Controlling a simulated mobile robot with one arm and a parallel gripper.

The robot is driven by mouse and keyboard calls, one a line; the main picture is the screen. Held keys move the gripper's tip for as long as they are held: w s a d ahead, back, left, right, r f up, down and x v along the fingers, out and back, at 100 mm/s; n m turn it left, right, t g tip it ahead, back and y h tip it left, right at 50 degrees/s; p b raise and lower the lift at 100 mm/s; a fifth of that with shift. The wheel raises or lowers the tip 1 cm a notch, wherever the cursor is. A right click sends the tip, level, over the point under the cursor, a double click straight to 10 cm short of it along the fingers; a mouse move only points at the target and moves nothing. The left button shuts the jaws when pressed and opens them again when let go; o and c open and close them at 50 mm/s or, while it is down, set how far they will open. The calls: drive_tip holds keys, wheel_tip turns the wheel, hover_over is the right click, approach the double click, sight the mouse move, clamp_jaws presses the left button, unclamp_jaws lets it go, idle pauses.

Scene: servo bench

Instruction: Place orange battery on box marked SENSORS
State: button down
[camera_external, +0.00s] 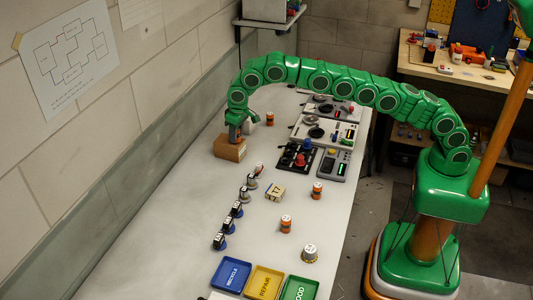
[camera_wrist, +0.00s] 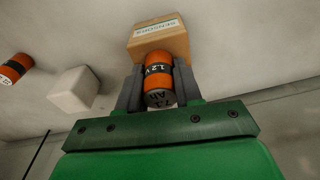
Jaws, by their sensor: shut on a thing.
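My gripper (camera_wrist: 158,88) is shut on an orange battery (camera_wrist: 158,66) with dark bands and a grey end. The box marked SENSORS (camera_wrist: 160,42) is brown with a pale label, and it sits just beyond the battery in the wrist view. The battery overlaps the box's near edge there; I cannot tell if they touch. In the external view my gripper (camera_external: 236,133) is low over the far left of the bench, at the brown box (camera_external: 229,150). The held battery is not clear in that view.
A white block (camera_wrist: 73,90) and another orange battery (camera_wrist: 15,69) lie left in the wrist view. More orange batteries (camera_external: 317,190) stand on the bench (camera_external: 180,220). Several servos (camera_external: 237,210) line the left; electronic panels (camera_external: 325,130) stand right. Blue, yellow and green trays (camera_external: 231,275) are in front.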

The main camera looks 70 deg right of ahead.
drive_tip(key=shift+f, duration=0.2)
drive_tip(key=c, duration=0.8)
unclamp_jaws()
drive_tip(key=shift+o, duration=0.2)
drive_tip(key=shift+r, duration=0.15)
drive_tip(key=r, duration=0.6)
drive_tip(key=shift+s+a+r, duration=0.1)
drive_tip(key=shift+s+r, duration=0.1)
drive_tip(key=shift+s, duration=0.1)
drive_tip(key=shift+s+r, duration=0.15)
drive_tip(key=shift+r, duration=0.35)
